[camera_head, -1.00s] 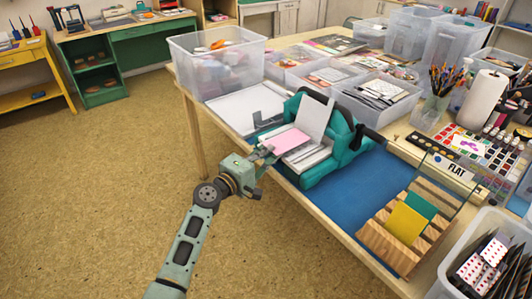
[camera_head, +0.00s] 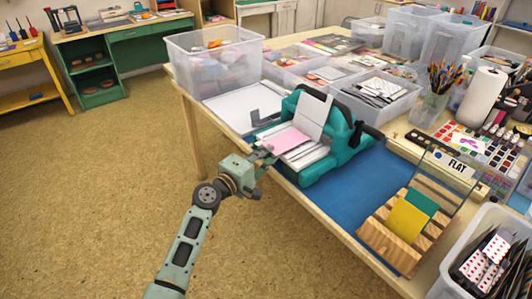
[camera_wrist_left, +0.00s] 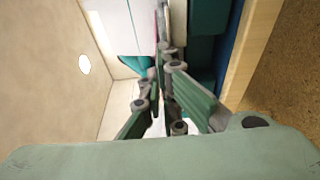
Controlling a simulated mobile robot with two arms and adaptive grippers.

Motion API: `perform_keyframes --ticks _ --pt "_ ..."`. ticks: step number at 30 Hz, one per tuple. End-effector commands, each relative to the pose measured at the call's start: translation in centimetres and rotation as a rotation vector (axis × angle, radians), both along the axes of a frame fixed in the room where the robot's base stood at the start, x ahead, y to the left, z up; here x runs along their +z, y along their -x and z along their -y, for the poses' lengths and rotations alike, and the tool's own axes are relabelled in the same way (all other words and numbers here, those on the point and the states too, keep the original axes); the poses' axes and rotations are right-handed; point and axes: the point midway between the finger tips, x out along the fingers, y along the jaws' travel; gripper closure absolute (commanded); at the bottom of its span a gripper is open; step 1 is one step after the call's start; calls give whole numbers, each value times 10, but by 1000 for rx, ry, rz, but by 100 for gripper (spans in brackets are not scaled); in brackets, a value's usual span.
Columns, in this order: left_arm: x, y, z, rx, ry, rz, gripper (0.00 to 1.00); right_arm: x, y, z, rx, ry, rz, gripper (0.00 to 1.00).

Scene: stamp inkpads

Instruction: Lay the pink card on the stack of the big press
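The big teal press (camera_head: 340,150) stands on the blue mat at the table's near edge. The pink card (camera_head: 287,140) lies over the pale stack (camera_head: 305,156) on its left side, looking about flat. A tilted white panel (camera_head: 312,115) rises behind the card. My left gripper (camera_head: 266,151) is at the card's near left edge; I cannot tell whether it touches the card. The left wrist view shows its fingers (camera_wrist_left: 165,80) close up, but not clearly what lies between them. My right gripper is not in view.
A clear bin (camera_head: 215,68) and a white board (camera_head: 243,107) are left of the press. The blue mat (camera_head: 345,195) between press and rack is clear.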

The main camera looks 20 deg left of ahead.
Motion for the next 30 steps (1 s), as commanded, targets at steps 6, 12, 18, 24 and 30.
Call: perform_keyframes --ticks 6,12,18,24,30 --pt "-3 1 1 -3 -2 -5 100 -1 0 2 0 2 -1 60" --pt "-4 1 1 -3 -2 -6 100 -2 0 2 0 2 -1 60" --pt "-5 1 1 -3 -2 -6 86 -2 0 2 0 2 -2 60" --pt "-4 1 1 -3 -2 -6 73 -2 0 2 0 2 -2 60" --pt "-4 1 1 -2 -2 -5 73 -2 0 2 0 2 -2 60"
